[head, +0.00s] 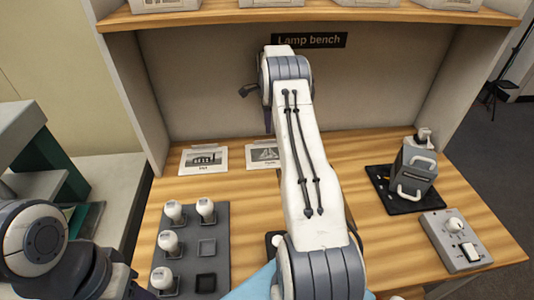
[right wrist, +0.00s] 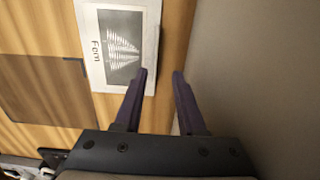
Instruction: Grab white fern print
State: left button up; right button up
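A white print with a dark fern picture and the caption "Fern" (right wrist: 101,75) lies on the wood in the right wrist view. A pale print with a dark picture (head: 262,155) lies just left of my right arm in the head view, partly covered; its caption is too small to read. My right gripper (right wrist: 158,72) is open and empty. In the right wrist view its left finger overlaps the print's edge, and its right finger is beside the print, towards the grey panel. Contact cannot be told. My left gripper is out of view.
Another print (head: 203,160) lies further left. A grey tray (head: 208,228) holds several white bulbs. At right are a grey device on a black mat (head: 402,206) and a control box (head: 456,241). The back panel (head: 215,85) stands close behind the prints.

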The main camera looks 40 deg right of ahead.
aim_at(269, 154)
jog(key=shift+s+a+f+p, duration=0.1)
jog(key=shift+a+f+p, duration=0.2)
jog(key=shift+f, duration=1.25)
jog(key=shift+s+a+f+p, duration=0.1)
jog(key=shift+f+p, duration=0.3)
jog(key=shift+f, duration=1.1)
grip_shut()
